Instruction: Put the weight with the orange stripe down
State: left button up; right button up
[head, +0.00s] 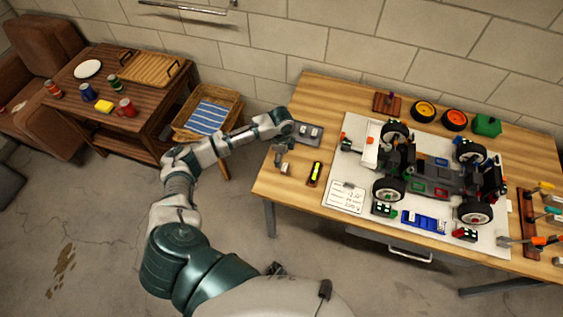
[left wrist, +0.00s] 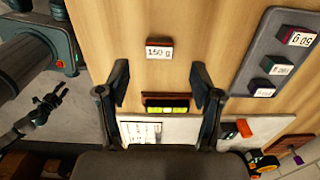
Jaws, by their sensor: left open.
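A small block with a white label reading "150 g" (left wrist: 159,49) rests on the wooden table. A reddish edge shows on it, but I cannot tell clearly whether this is the orange stripe. In the head view this weight (head: 285,169) is a small pale block near the table's left edge. My left gripper (head: 280,155) is above the table beside it. In the left wrist view its fingers (left wrist: 159,72) are spread and empty, with the weight apart from them, just beyond the tips. My right gripper is not in view.
A grey tray (left wrist: 251,64) with several labelled weights lies beside the weight. Further right, a white board (head: 370,188) carries a partly built car. Bare wood surrounds the weight.

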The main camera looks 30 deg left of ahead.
pick_arm(q)
notch_tip(320, 180, up, 5)
jog(key=shift+r, duration=0.1)
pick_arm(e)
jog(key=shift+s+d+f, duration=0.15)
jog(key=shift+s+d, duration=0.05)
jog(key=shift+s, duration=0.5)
